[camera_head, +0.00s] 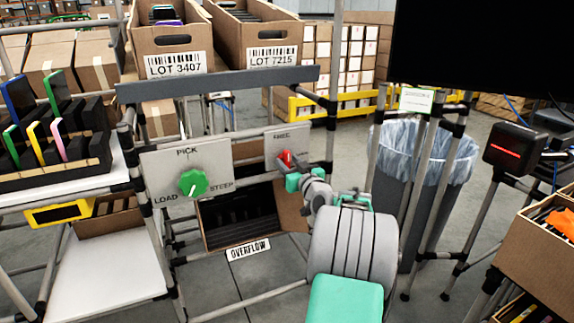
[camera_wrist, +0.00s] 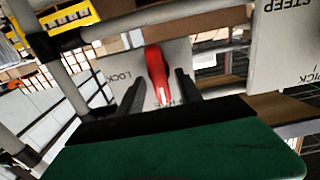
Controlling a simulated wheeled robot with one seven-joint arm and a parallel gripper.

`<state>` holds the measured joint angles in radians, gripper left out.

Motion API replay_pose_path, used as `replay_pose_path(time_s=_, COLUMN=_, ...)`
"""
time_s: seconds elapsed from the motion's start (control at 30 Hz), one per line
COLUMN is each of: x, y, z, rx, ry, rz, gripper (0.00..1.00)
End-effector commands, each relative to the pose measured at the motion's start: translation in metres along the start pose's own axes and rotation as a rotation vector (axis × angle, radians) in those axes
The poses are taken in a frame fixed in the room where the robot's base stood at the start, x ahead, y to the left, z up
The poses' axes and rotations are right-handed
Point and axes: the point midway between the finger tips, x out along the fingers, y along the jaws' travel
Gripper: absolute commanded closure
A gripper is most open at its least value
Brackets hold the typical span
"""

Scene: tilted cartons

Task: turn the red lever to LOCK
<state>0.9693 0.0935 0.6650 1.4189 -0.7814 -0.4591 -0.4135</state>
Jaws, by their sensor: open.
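In the wrist view, which looks upside down, the red lever (camera_wrist: 156,70) hangs between the two dark fingers of my gripper (camera_wrist: 159,88). The word LOCK is on the panel (camera_wrist: 110,66) to the left there, and the label by the lever's tip is mostly hidden. My gripper (camera_head: 291,173) is open around the lever; contact cannot be told. In the head view my wrist hides the panel's lower right.
A green knob (camera_head: 193,182) with PICK, LOAD and STEEP labels sits on a panel to the left. A grey rail (camera_head: 220,85) runs above, below two tilted cartons. A dark OVERFLOW carton (camera_head: 240,216) lies below. A lined bin (camera_head: 420,170) stands to the right.

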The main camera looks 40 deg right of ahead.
Motion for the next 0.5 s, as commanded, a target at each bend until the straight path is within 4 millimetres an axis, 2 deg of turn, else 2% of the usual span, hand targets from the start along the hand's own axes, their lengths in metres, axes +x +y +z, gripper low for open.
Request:
replay_pose_path(time_s=0.13, x=0.0131, y=-0.0004, z=0.0007, rx=0.001, ry=0.000, rz=0.000, gripper=0.58)
replay_pose_path(time_s=0.37, x=0.0139, y=-0.0003, z=0.0000, rx=0.001, ry=-0.001, rz=0.001, gripper=0.58)
replay_pose_path(time_s=0.5, x=0.0138, y=-0.0004, z=0.0001, rx=0.001, ry=-0.001, rz=0.000, gripper=0.70)
